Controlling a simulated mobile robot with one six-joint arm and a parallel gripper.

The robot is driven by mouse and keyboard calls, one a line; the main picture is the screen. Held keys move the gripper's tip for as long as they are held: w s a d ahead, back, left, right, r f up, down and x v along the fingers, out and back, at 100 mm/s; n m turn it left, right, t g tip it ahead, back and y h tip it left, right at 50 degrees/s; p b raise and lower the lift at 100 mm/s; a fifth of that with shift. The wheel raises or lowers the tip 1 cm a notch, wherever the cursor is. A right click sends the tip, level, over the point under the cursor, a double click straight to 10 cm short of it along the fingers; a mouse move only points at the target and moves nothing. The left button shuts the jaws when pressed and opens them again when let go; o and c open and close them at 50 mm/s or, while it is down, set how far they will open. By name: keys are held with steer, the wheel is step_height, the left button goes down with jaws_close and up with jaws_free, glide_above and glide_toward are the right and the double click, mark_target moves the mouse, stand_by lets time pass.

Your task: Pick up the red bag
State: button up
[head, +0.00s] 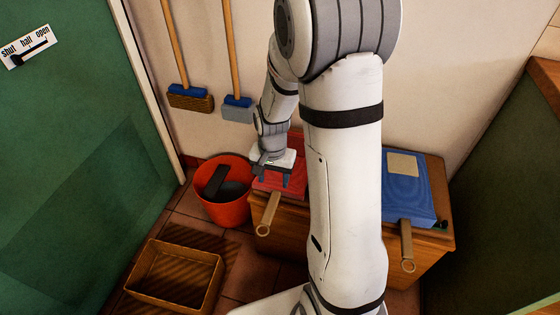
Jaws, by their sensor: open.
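The red bag (297,182) lies on top of a wooden chest in the head view, left of my upper arm. My gripper and arm cover part of it, so its full outline is hidden. My gripper (273,178) points down over the red bag with its fingers apart. I cannot tell whether the fingertips touch the bag.
A blue bag (408,198) with a tan patch lies on the wooden chest (425,262) at right. An orange-red bucket (222,212) with a dark object inside stands left of the chest. An open wooden tray (150,294) sits on the floor. Two brooms hang on the wall.

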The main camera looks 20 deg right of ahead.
steer(key=b, duration=0.1)
glide_above(274, 198)
steer(key=f, duration=0.4)
steer(key=shift+w+f, duration=0.1)
steer(key=shift+w, duration=0.1)
step_height(274, 198, down, 5)
steer(key=b, duration=0.2)
steer(key=shift+s+b, duration=0.15)
steer(key=shift+b, duration=0.25)
steer(key=shift+c, duration=0.4)
steer(key=c, duration=1)
